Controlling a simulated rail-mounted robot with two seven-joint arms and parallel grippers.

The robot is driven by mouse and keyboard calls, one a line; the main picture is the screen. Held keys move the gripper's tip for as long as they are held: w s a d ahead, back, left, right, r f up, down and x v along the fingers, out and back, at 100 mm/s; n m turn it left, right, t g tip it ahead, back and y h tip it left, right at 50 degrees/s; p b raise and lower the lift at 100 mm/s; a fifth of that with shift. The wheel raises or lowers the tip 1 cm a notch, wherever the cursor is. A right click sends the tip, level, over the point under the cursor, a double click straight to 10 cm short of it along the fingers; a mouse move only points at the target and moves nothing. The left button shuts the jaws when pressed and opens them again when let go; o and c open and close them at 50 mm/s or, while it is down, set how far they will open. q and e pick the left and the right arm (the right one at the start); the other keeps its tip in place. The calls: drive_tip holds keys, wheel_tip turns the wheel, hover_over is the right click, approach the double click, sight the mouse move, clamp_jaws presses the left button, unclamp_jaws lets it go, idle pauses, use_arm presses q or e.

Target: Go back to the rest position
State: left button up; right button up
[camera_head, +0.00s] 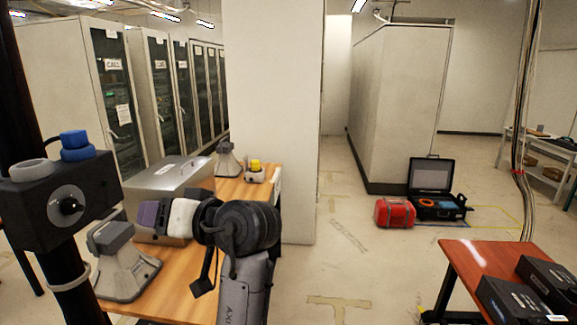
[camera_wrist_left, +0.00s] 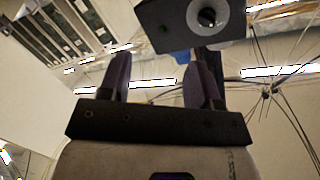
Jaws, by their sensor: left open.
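My left gripper (camera_head: 147,216) shows above the wooden table with purple fingers and a white hand, its arm rising from the bottom of the head view. In the left wrist view its two purple fingers (camera_wrist_left: 163,75) stand apart with nothing between them. My right gripper is in neither view. A grey device with a sloped base (camera_head: 125,265) stands on the table near and below the left gripper. A similar grey device (camera_head: 228,160) stands at the table's far end.
A black control box (camera_head: 95,185) with a knob and blue button is on a post at left; it also shows beyond the fingers in the wrist view (camera_wrist_left: 190,22). A metal case (camera_head: 172,178) and a yellow-button box (camera_head: 254,173) are on the table. Floor (camera_head: 340,260) is clear at centre.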

use_arm(q)
drive_tip(key=s+d+f+m+t+h, duration=0.2)
drive_tip(key=s+f+m+t+h, duration=0.2)
drive_tip(key=s+f+h, duration=0.55)
drive_tip(key=s+d+f+m+t+h, duration=0.3)
drive_tip(key=f+h, duration=0.4)
drive_tip(key=f, duration=0.8)
drive_tip(key=s+a+f+m+g, duration=0.15)
drive_tip(key=s+f+g, duration=0.25)
drive_tip(key=s+f, duration=0.85)
drive_tip(key=s+a+f+m+g, duration=0.1)
drive_tip(key=s+a+f+g, duration=0.3)
drive_tip(key=s+f, duration=0.85)
wheel_tip(320, 180, up, 19)
drive_tip(key=g+p, duration=0.1)
drive_tip(key=p, duration=2)
drive_tip(key=shift+w+d+y, duration=0.15)
drive_tip(key=shift+d+y, duration=0.2)
drive_tip(key=shift+y, duration=0.1)
drive_tip(key=shift+n, duration=0.25)
